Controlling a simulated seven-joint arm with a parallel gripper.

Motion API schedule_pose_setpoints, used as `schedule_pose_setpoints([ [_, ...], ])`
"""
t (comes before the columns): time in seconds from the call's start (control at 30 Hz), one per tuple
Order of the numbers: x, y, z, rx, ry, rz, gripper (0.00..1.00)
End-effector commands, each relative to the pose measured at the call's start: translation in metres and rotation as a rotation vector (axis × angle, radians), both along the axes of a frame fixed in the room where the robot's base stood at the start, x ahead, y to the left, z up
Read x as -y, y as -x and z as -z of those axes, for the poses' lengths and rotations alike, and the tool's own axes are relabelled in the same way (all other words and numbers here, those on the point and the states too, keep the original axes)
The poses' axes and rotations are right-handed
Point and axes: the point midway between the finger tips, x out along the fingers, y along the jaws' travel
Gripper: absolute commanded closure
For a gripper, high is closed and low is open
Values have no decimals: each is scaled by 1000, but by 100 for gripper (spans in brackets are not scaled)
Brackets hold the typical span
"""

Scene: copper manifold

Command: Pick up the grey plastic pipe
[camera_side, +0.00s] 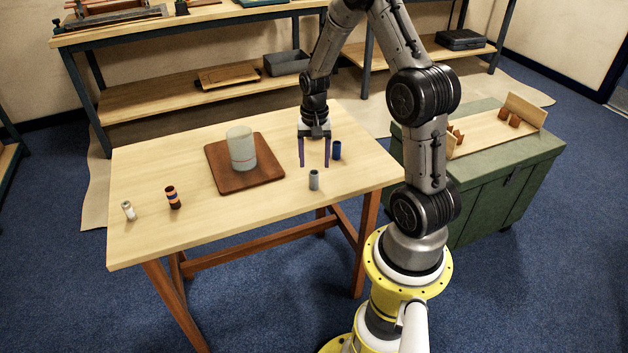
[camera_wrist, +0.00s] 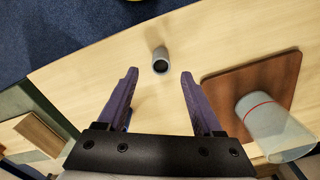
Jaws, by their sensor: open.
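The grey plastic pipe (camera_side: 314,180) is a short hollow tube standing upright on the wooden table, near its front edge. In the wrist view the grey pipe (camera_wrist: 160,60) shows its dark open top, ahead of and between the fingertips. My gripper (camera_side: 314,165) points down over the table with two purple fingers spread apart. It is empty. In the side view the fingers appear just behind the pipe; in the wrist view my gripper (camera_wrist: 160,74) shows a clear gap between its fingers, and neither finger appears to touch the pipe.
A blue tube (camera_side: 336,150) stands close beside the right finger. A translucent cup (camera_side: 241,148) stands on a brown board (camera_side: 226,185) to the left. A banded dark tube (camera_side: 173,197) and a white tube (camera_side: 128,211) stand at the far left. Bare tabletop lies between.

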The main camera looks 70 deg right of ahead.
Motion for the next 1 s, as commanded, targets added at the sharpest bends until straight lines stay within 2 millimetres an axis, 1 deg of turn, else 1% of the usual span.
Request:
schedule_pose_setpoints([
  [0.17, -1, 0, 11, -1, -1, -1, 32],
  [0.4, -3, 0, 44, -3, -2, 0, 32],
  [0.5, -2, 0, 54, 0, -1, 0, 32],
  [0.6, -2, 0, 58, 0, 0, 0, 32],
  [0.8, -2, 0, 58, 0, 1, 0, 32],
  [0.87, -2, 0, 57, 0, 1, -1, 43],
  [1.0, -2, 0, 57, 0, 1, -1, 68],
])
